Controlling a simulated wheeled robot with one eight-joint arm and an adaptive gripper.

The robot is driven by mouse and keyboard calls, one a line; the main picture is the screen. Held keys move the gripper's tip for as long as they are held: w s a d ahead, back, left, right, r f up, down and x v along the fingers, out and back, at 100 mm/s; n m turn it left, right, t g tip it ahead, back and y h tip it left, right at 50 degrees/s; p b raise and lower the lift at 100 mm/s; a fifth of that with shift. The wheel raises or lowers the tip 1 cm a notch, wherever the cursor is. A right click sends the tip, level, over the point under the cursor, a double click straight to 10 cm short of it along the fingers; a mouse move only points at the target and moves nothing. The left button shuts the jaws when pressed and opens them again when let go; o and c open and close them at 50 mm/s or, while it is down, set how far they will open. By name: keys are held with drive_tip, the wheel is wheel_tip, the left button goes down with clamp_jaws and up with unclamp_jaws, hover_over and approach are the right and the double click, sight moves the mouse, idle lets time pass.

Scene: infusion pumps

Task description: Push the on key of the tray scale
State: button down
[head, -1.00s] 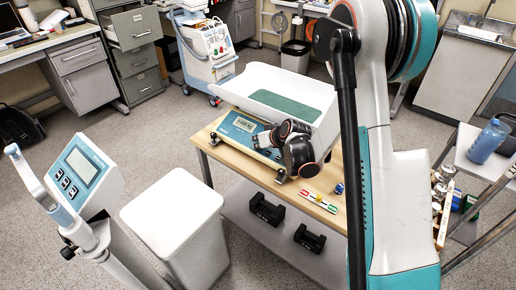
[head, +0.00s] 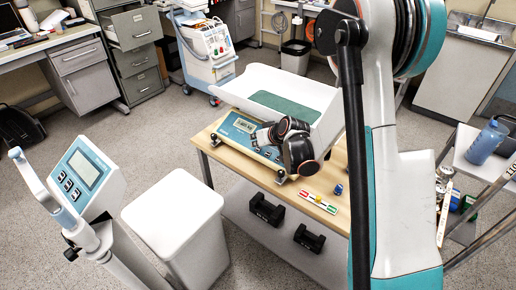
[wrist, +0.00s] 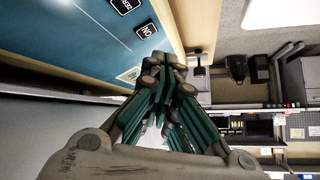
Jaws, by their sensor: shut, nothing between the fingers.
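The tray scale stands on a wood-topped table, with a white tray (head: 236,91) holding a green mat above a blue front panel (head: 230,128) with a small display (head: 243,125). In the wrist view the panel (wrist: 60,45) fills the upper left. Its black ON key (wrist: 146,30) is uncovered, beside another dark key (wrist: 124,5). My gripper (wrist: 165,66) is shut and empty; its tips are below the ON key in the picture, near a triangular label (wrist: 130,75). I cannot tell whether they touch the panel. In the head view my gripper (head: 262,138) is over the panel's right part.
A coloured level strip (head: 318,202) and a small blue item (head: 338,189) lie on the table's front right. Black blocks (head: 266,209) sit on the shelf below. A white bin (head: 172,208) and a column display (head: 82,168) stand left. A blue bottle (head: 488,140) is right.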

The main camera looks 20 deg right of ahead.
drive_tip(key=r, duration=0.1)
drive_tip(key=a+r+p, duration=0.1)
drive_tip(key=r, duration=0.1)
drive_tip(key=s+r+p, duration=0.1)
drive_tip(key=shift+a+r, duration=0.2)
drive_tip(key=shift+a, duration=0.05)
